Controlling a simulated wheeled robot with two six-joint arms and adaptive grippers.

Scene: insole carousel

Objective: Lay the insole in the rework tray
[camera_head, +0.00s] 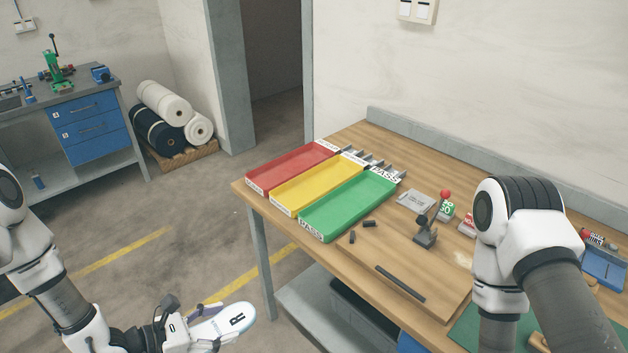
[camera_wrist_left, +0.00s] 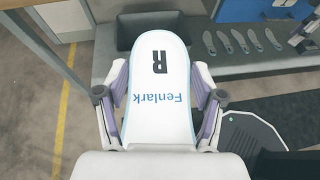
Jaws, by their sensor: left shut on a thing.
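A white insole (camera_head: 224,322) with a dark R is in my left gripper (camera_head: 203,325), over the floor in front of the wooden table. In the left wrist view the insole (camera_wrist_left: 157,70) also shows blue "Fenlark" lettering, and the fingers close on its two sides. A yellow tray (camera_head: 305,187) lies on the table between a red tray (camera_head: 290,168) and a green tray (camera_head: 346,206) marked PASS. The yellow tray's label is too small to read. All three trays look empty. My right arm shows at the right; its gripper is out of view.
The wooden table (camera_head: 385,260) holds a small lever device with a red knob (camera_head: 428,228), a dark bar (camera_head: 400,284) and small dark pieces near the green tray. In the left wrist view, several insoles lie on a grey shelf (camera_wrist_left: 280,65) beside a dark bin (camera_wrist_left: 145,32).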

